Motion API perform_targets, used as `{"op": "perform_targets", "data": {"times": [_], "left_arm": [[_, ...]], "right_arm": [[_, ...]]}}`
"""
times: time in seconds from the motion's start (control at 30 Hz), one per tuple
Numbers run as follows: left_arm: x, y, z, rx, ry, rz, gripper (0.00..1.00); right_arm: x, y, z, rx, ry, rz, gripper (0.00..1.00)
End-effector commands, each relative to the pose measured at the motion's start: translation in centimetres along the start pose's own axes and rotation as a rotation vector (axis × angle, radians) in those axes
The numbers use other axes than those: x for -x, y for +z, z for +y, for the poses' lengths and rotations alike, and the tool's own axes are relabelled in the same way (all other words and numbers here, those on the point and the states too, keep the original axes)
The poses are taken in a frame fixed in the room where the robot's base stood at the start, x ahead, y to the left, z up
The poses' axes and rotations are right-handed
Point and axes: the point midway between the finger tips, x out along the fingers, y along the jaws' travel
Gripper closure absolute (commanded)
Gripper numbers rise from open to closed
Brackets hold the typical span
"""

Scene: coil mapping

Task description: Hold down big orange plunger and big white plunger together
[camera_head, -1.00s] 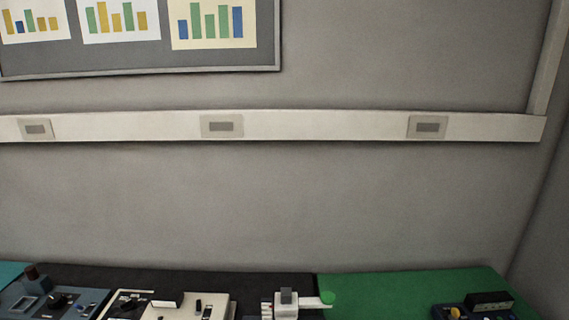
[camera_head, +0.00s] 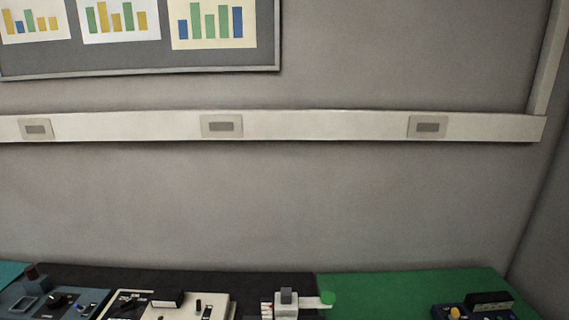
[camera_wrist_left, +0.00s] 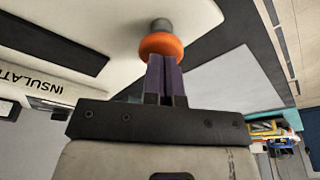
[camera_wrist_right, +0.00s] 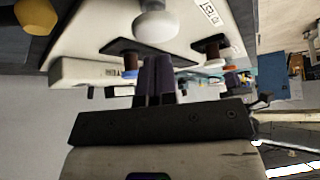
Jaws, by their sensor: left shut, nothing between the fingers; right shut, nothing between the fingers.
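The big orange plunger (camera_wrist_left: 161,46) shows at the top middle of the left wrist view, a round orange knob on a grey stem on a pale housing. My left gripper (camera_wrist_left: 166,58) is shut with its fingertips at the orange knob; I cannot tell whether they touch it. The big white plunger (camera_wrist_right: 154,26) shows at the top middle of the right wrist view, a round white knob on a pale housing. My right gripper (camera_wrist_right: 157,60) is shut and empty, its fingertips close to the white knob; contact is unclear. Neither plunger nor gripper can be made out in the head view.
In the head view, several devices stand along the bottom edge, among them a cream box (camera_head: 180,306) and a dark blue box (camera_head: 478,308) on a green mat (camera_head: 400,285). A yellow knob (camera_wrist_right: 36,15) sits at the upper left of the right wrist view.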

Motion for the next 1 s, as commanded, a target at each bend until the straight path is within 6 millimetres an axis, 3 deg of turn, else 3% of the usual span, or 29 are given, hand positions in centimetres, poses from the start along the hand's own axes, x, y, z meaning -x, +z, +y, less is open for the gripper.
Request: {"op": "perform_targets", "data": {"times": [1.0], "left_arm": [[0.00, -0.01, -0.03, 0.000, -0.001, 0.000, 1.00]], "right_arm": [[0.73, -0.50, 0.00, 0.000, 0.000, 0.000, 1.00]]}}
